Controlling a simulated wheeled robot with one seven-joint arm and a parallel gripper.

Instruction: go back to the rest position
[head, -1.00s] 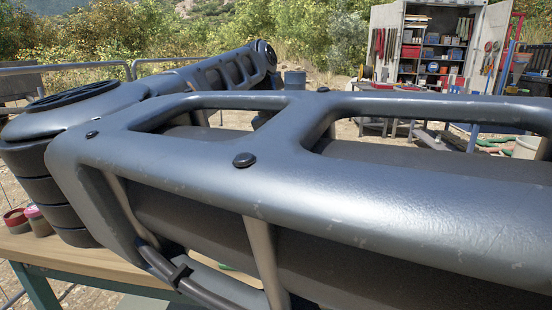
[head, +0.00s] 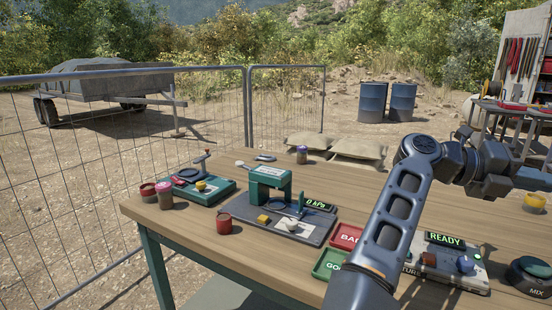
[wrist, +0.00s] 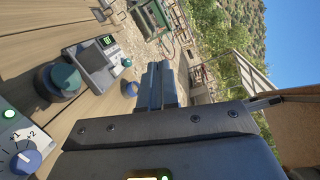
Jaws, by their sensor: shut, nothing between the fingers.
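My gripper's two dark fingers (wrist: 160,80) lie together in the middle of the wrist view, with nothing held between them. In the head view my arm rises from the bottom right, bends at an elbow above the table's right part and runs on to the right. The wrist end is a dark block there, and the fingertips cannot be made out. The gripper appears raised clear of the wooden table (head: 180,221).
A wire fence (head: 60,170) stands left. Blue drums (head: 373,101) and sandbags (head: 357,147) are behind.

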